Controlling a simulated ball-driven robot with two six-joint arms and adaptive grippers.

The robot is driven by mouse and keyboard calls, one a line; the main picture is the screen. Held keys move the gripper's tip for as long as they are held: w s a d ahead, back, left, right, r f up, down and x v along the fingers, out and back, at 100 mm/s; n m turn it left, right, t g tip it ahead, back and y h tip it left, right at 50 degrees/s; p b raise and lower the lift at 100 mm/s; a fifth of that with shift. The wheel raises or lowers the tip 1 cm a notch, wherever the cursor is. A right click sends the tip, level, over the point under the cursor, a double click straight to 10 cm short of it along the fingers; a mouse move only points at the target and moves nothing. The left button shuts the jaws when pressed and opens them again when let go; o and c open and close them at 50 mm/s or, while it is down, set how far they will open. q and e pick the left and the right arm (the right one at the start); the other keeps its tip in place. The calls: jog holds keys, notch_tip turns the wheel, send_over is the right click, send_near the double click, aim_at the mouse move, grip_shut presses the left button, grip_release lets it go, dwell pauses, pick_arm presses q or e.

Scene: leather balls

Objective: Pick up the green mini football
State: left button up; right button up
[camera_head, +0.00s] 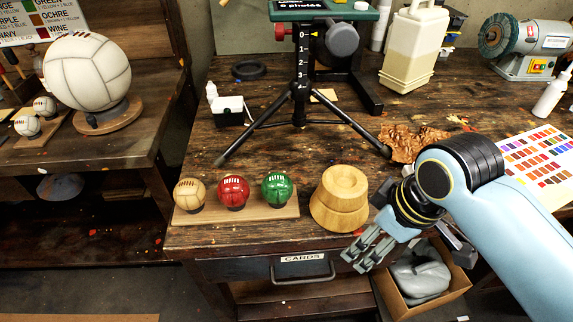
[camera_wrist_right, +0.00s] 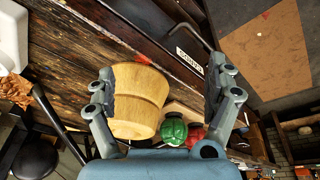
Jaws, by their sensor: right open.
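The green mini football (camera_head: 277,188) stands at the right end of a row of mini footballs on a thin wooden board (camera_head: 237,217). A red one (camera_head: 233,191) and a tan one (camera_head: 189,194) are left of it. My right gripper (camera_head: 368,254) is open and empty, at the table's front edge, right of the wooden block and the green ball. In the right wrist view the green ball (camera_wrist_right: 173,130) shows between the fingers, beyond the wooden block and partly hidden at the bottom by my gripper. My left gripper is not in view.
A round stepped wooden block (camera_head: 340,198) stands between my right gripper and the green ball. A black tripod (camera_head: 300,100) spreads its legs behind the row. An open cardboard box (camera_head: 455,285) sits below the table edge. A colour chart (camera_head: 540,165) lies at right.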

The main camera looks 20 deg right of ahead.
jog(key=w+a+r+n+y+p, duration=0.1)
jog(key=w+a+r+n+p, duration=0.1)
jog(key=w+a+r+n, duration=0.25)
jog(key=n+y, duration=0.3)
jog(key=n, duration=0.4)
send_near(277, 188)
notch_tip(277, 188, down, 2)
jog(key=w, duration=0.2)
jog(key=f, duration=0.2)
jog(key=w+a+f, duration=0.1)
jog(key=shift+f+g, duration=0.3)
jog(key=x, duration=0.6)
jog(key=shift+w+d+f, duration=0.1)
jog(key=shift+f, duration=0.05)
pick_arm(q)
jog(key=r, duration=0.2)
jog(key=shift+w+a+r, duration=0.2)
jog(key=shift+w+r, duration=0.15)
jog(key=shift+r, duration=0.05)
pick_arm(e)
jog(key=c, duration=1.3)
